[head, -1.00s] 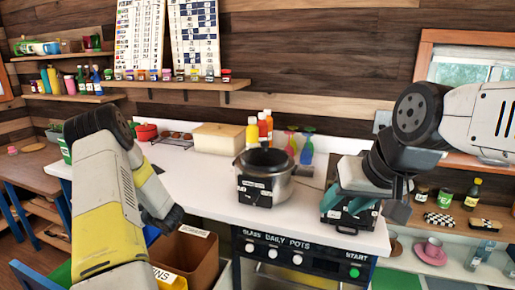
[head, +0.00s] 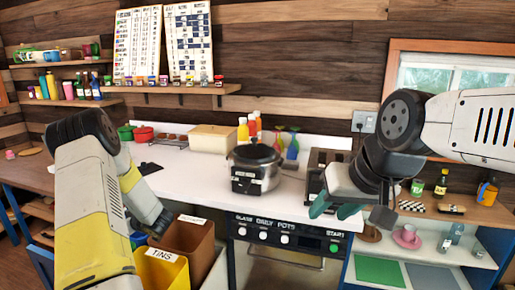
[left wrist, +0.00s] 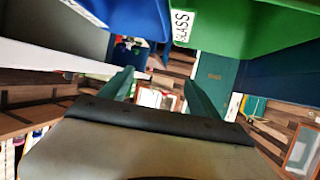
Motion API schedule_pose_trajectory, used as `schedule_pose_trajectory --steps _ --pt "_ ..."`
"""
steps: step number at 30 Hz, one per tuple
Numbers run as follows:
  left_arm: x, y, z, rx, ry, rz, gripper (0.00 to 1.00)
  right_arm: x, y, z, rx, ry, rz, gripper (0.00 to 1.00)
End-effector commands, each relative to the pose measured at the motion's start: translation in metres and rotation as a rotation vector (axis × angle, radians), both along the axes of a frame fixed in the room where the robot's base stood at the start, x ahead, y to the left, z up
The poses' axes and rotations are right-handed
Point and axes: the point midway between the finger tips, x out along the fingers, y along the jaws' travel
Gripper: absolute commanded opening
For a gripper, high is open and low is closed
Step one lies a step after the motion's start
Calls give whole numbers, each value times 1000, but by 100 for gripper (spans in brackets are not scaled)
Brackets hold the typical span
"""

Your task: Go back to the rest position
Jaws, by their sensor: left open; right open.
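My right gripper (head: 350,212) has its teal fingers apart and empty. In the head view it hangs in front of the right part of the white counter (head: 205,180), overlapping the dark toaster-like appliance (head: 318,170). My left arm comes in at the left of the head view and points down beside the counter; its fingertips are hidden there. In the left wrist view my left gripper (left wrist: 158,92) shows two teal fingers spread apart with nothing between them.
A lidded pot (head: 255,168) stands on the counter. A brown bin (head: 185,243) and a yellow TINS bin (head: 162,268) stand below, close to my left arm. The left wrist view shows a blue bin (left wrist: 135,18) and a green GLASS bin (left wrist: 235,28).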

Motion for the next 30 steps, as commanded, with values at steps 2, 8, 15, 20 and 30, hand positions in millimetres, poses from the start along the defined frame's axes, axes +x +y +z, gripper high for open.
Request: schedule_pose_trajectory --steps 2,8,15,20,30 --pt "6 -6 8 -13 -9 -25 72 0 0 -1 0 2 0 45" --pt "22 -26 34 -56 -36 -103 72 0 0 0 0 1 0 45" --pt "46 -72 87 -133 -71 -266 72 0 0 0 0 1 0 45" --pt "52 -125 138 -205 -79 -430 72 0 0 0 0 1 0 45" --pt "-31 -280 255 -364 56 -874 72 0 0 0 0 1 0 45"
